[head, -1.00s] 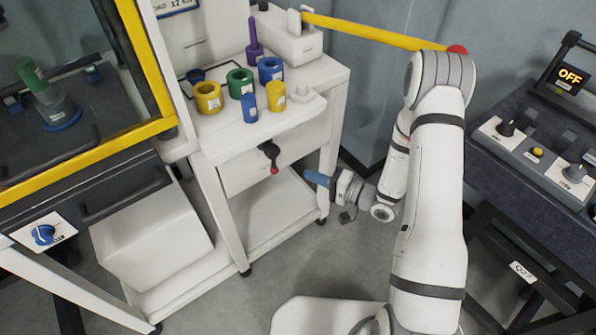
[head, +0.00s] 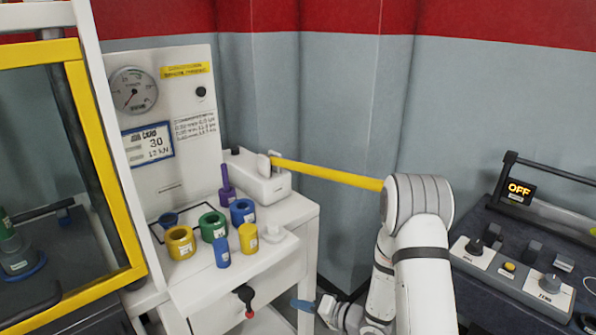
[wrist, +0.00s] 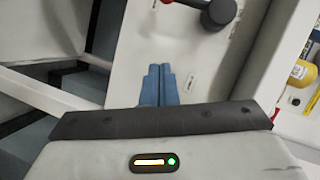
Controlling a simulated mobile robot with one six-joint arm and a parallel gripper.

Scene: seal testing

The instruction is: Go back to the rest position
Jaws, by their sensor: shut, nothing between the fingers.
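My gripper (head: 302,305) is low at the bottom edge of the head view, in front of the white cabinet and to the right of its black lever (head: 244,293). In the wrist view its blue fingers (wrist: 158,86) are together with nothing between them. They point at the white cabinet face and are apart from the lever's dark knob (wrist: 219,12). My white arm bends down from its elbow on the right of the head view.
The cabinet top holds yellow, green and blue rings (head: 213,226) and a purple tool (head: 227,186). A yellow bar (head: 330,174) runs from a white block (head: 258,177) behind my elbow. A control panel (head: 515,270) reading OFF stands right. A yellow-framed enclosure (head: 105,180) is left.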

